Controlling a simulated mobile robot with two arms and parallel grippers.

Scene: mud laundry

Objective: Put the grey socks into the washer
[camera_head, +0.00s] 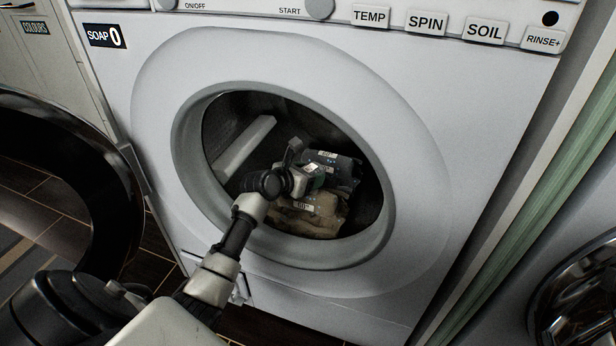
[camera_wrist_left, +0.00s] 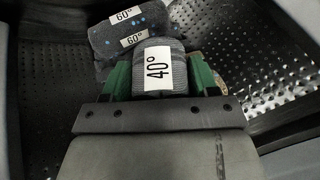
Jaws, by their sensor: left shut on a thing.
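The washer (camera_head: 420,230) stands in front of me with its round door open to the left. My left gripper (camera_head: 314,174) reaches through the opening into the drum. In the left wrist view my left gripper (camera_wrist_left: 158,78) has its green fingers shut on a rolled pair of grey socks (camera_wrist_left: 178,68) with a white "40°" label. The grey socks are mostly hidden by the gripper in the head view. I cannot tell whether they touch the items beneath. My right gripper is not in view.
Dark blue-dotted rolled socks (camera_wrist_left: 115,38) with "60°" labels lie in the drum just beyond the held socks. A tan bundle (camera_head: 318,220) lies in the drum's lower front. The open door (camera_head: 95,185) is at left. A pale drum paddle (camera_head: 245,147) shows inside.

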